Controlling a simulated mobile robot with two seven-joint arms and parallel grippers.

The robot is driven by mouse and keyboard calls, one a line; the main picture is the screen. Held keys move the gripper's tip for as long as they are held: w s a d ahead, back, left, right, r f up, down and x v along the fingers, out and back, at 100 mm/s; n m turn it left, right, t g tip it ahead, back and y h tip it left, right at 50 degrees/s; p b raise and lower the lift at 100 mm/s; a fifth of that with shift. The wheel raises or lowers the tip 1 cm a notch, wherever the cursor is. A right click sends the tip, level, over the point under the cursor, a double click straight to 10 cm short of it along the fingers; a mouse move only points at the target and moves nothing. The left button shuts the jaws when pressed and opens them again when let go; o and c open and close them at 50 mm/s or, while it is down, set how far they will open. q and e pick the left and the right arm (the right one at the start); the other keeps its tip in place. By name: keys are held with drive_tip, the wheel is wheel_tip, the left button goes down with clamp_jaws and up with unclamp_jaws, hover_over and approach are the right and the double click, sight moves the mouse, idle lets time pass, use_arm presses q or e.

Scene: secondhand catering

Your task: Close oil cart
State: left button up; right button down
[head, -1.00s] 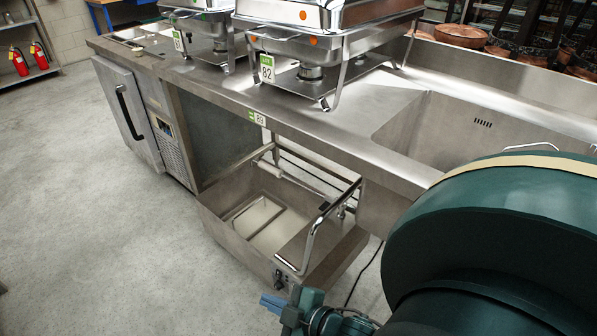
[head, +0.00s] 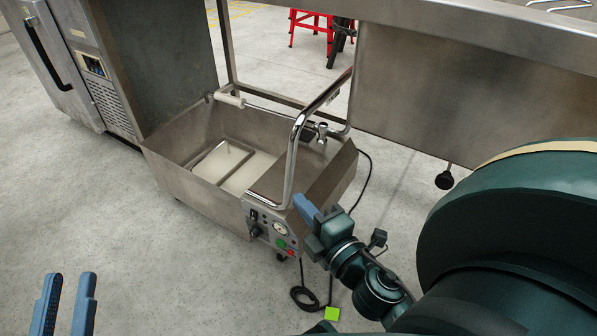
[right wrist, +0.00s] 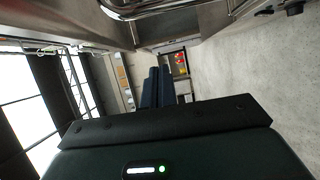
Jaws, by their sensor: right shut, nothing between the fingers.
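The oil cart (head: 176,183) is an open steel tub on the floor, partly under the steel counter. A bent chrome handle (head: 292,150) rises over its right end, and a panel with a gauge and buttons (head: 270,232) is on its near right corner. My right gripper (head: 301,207) is shut and empty, just right of the panel, near the foot of the handle; I cannot tell whether it touches. In the right wrist view its fingers (right wrist: 157,88) are together, with chrome tubing above them. My left gripper (head: 66,300) is at the bottom left, its two fingers apart and empty.
The steel counter (head: 440,90) spans the top, with a leg foot (head: 444,180) at right. A fridge cabinet (head: 60,70) stands left. A black cable (head: 362,180) runs behind the cart to the floor. Open floor lies in front. A red stool (head: 310,25) is beyond.

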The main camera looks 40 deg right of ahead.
sight(291, 164)
use_arm(q)
drive_tip(key=shift+s+a+f+g+y+p, duration=0.15)
drive_tip(key=shift+s+f+g+y+p, duration=0.3)
drive_tip(key=shift+p, duration=1.45)
use_arm(e)
drive_tip(key=shift+w+d, duration=0.75)
drive_tip(key=shift+w, duration=1)
drive_tip(key=shift+w+d, duration=0.7)
drive_tip(key=shift+w, duration=1.1)
drive_tip(key=shift+w+d, duration=0.75)
drive_tip(key=shift+w, duration=1)
use_arm(q)
drive_tip(key=shift+w, duration=0.15)
use_arm(e)
drive_tip(key=shift+d, duration=0.1)
